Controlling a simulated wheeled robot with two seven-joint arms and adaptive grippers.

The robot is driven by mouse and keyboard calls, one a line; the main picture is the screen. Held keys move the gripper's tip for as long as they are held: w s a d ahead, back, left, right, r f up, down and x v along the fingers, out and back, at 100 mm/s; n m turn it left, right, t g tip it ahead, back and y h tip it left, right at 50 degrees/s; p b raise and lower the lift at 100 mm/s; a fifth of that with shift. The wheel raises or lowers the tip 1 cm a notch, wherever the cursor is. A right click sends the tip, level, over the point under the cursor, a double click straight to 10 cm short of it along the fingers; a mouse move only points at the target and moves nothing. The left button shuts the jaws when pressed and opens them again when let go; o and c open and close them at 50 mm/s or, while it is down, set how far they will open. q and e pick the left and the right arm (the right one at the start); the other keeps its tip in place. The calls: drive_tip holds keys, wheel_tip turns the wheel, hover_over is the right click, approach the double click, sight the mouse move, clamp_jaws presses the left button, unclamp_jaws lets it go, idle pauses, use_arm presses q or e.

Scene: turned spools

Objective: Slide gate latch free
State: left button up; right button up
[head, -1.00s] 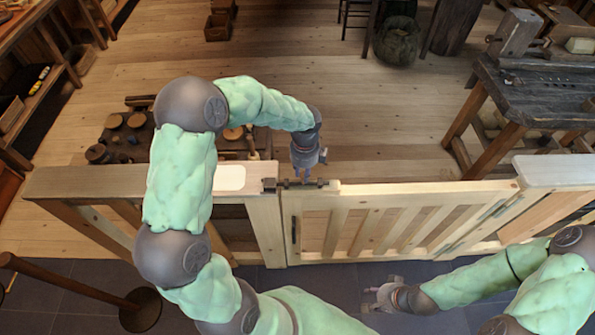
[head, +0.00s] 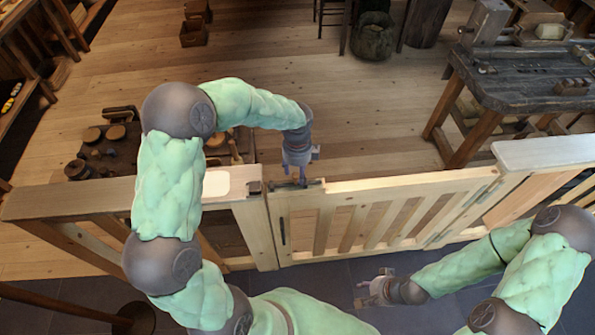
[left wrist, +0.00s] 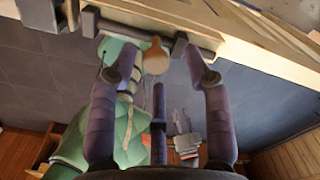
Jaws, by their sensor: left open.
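The light wooden gate (head: 350,228) stands in line with its post (head: 256,235), as far as I can tell. The dark latch (head: 314,183) lies along the gate's top edge at its left end. In the left wrist view the latch shows as a dark bar (left wrist: 135,31) with a tan knob (left wrist: 155,57). My left gripper (head: 301,178) reaches down over the latch. Its open fingers (left wrist: 160,54) stand on either side of the knob, with visible gaps. I cannot tell whether the bar's end sits in the keeper (head: 254,187). My right gripper (head: 362,293) is open and empty in front of the gate.
A fence rail (head: 70,196) runs left of the post, with a pale plate (head: 217,184) on top. A low table with turned pieces (head: 110,135) stands behind it. A workbench (head: 530,85) stands at the back right.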

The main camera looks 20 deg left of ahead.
sight(298, 174)
use_arm(q)
wheel_tip(298, 174, up, 11)
idle(0.4)
drive_tip(key=shift+d, duration=0.1)
idle(0.3)
